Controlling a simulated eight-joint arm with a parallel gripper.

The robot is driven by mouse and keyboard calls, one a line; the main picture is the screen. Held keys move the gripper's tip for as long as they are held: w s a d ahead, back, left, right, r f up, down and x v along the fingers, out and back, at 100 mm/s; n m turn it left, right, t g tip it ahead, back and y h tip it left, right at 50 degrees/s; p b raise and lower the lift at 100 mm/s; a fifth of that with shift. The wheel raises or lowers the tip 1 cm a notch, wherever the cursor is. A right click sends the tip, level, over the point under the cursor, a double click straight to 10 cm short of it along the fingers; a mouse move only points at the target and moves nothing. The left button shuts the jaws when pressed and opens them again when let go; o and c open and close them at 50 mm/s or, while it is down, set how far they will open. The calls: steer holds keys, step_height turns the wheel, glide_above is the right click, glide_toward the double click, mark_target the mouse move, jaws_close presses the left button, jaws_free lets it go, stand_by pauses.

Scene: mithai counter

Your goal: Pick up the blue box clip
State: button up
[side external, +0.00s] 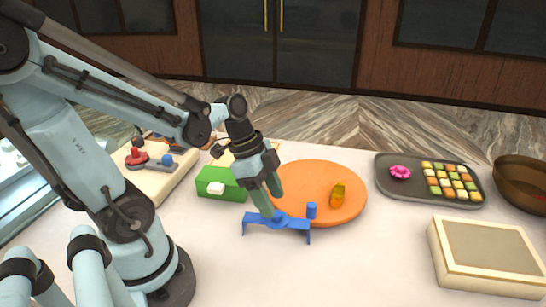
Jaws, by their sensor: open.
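The blue box clip (293,224) is a flat bar with bent-down ends and a short upright knob near its right side. It rests on the white counter in front of an orange round board. My gripper (270,206) points down at the clip's left-middle part, with its green fingers right at the clip. The fingers look close together in this view, but the gripper is open. The fingertips hide part of the clip, and I cannot tell whether they touch it.
An orange round board (300,180) with a small orange-yellow item (338,194) lies behind the clip. A green box (222,187) is left of my gripper. A dark tray (393,188) of sweets, a brown bowl (520,185) and a cream box (447,270) stand right. The front middle counter is clear.

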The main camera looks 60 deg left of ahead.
mark_target(276, 224)
steer(key=shift+s+x, duration=0.1)
steer(key=shift+x, duration=0.6)
steer(key=shift+s+x, duration=0.15)
steer(key=shift+x, duration=1.7)
steer(key=shift+c, duration=0.3)
steer(key=c, duration=0.9)
